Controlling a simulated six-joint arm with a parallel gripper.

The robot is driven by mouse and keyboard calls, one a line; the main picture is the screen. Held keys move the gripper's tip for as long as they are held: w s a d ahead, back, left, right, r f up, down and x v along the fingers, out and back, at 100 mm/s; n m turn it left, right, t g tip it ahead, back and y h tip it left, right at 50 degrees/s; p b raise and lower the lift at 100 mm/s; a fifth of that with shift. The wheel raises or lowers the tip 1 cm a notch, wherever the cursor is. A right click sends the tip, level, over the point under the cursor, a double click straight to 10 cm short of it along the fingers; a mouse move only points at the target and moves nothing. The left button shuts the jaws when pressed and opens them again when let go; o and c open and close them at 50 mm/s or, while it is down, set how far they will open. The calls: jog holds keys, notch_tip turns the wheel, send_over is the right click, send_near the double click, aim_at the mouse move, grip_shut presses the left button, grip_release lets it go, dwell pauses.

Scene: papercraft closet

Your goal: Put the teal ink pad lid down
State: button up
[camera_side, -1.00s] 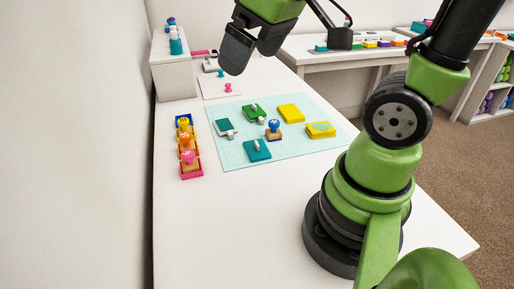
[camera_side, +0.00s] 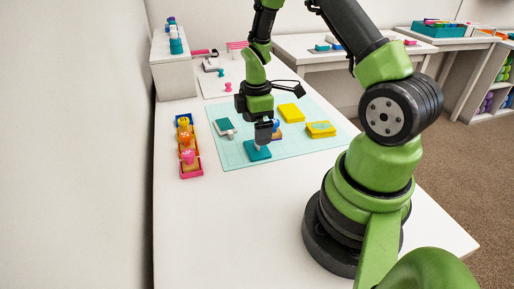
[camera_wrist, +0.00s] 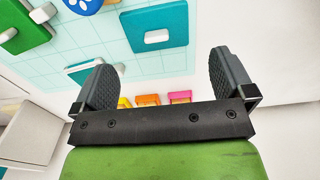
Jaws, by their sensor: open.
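The teal ink pad lid (camera_side: 258,153), a flat teal square with a pale knob, lies on the light teal cutting mat (camera_side: 232,157) near its front edge. It also shows in the wrist view (camera_wrist: 178,22), beyond the fingers, with its pale handle upward. My gripper (camera_side: 263,138) points down just above the lid; contact cannot be told from the side. In the wrist view my gripper (camera_wrist: 165,75) is open, with nothing between its fingers. A second teal piece with a pale edge (camera_side: 224,126) lies at the mat's left; it appears to be the teal ink pad.
A blue-topped stamp (camera_side: 278,131) stands right behind my gripper. Yellow pads (camera_side: 291,112) lie at the mat's right. A row of stamps in a coloured holder (camera_side: 187,146) stands left of the mat. A green pad (camera_wrist: 22,28) shows in the wrist view. The front table is clear.

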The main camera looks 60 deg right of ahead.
aim_at(236, 153)
jog(key=shift+d+f, duration=0.15)
jog(key=shift+f, duration=1.35)
jog(key=shift+d+f, duration=0.1)
jog(key=shift+f, duration=1.4)
jog(key=c, duration=0.8)
jog(key=shift+r, duration=0.1)
jog(key=shift+r, duration=0.6)
notch_tip(236, 153, up, 7)
jog(key=shift+w+r, duration=0.1)
jog(key=w+a+r, duration=0.2)
jog(key=w+a, duration=0.1)
jog(key=w, duration=0.1)
jog(key=f, duration=1)
jog(key=shift+w+a+f, duration=0.1)
jog(key=shift+w+f, duration=0.1)
